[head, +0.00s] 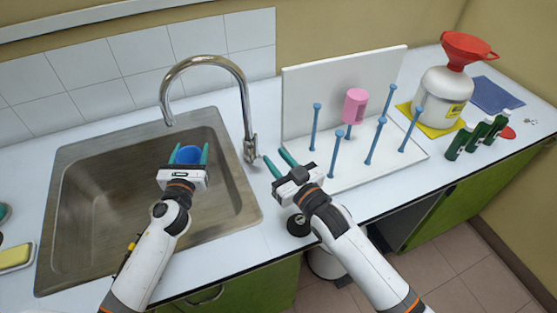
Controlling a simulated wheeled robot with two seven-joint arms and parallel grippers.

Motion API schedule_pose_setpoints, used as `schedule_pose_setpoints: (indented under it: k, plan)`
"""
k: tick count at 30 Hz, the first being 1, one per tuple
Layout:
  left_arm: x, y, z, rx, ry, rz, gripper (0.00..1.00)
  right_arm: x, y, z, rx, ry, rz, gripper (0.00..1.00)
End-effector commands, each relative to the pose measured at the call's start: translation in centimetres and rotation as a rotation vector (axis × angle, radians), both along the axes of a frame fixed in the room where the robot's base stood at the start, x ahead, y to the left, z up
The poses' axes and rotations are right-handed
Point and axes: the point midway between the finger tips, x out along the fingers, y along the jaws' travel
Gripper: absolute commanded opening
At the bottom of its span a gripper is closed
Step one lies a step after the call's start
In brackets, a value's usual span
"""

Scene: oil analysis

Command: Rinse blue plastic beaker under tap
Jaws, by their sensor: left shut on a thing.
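The blue plastic beaker (189,154) is over the sink basin, held between the teal fingers of my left gripper (188,153). The gripper's body hides the beaker's lower part. The tap (215,62) is a chrome gooseneck behind the sink, and its spout end (168,118) lies behind and a little left of the beaker. I see no water stream. The sink (95,215) is a grey basin set in the white counter. My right gripper (276,160) is empty beside the tap base, its teal fingers apart, in front of the drying rack.
The white drying rack (345,95) has several blue pegs, one carrying a pink beaker (355,106). At the right stand a white container (443,96) with a red funnel (468,47) and several green bottles (474,137). A yellow sponge (14,256) lies at the left edge.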

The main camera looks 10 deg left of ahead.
Motion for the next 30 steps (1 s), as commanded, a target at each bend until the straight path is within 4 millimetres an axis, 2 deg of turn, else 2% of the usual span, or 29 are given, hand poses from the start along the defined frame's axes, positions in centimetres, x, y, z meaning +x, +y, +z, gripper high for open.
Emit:
schedule_pose_setpoints:
  k: [16,30]
  plan:
    - [-3.6,-1.9,0.0,-0.002,-0.001,0.0,0.38,0.0,0.0,0.1,0.0,0.0,0.0,0.32]
    - [-3.9,-2.1,0.1,-0.001,-0.001,0.0,0.38,0.0,0.0,0.1,0.0,0.0,0.0,0.32]
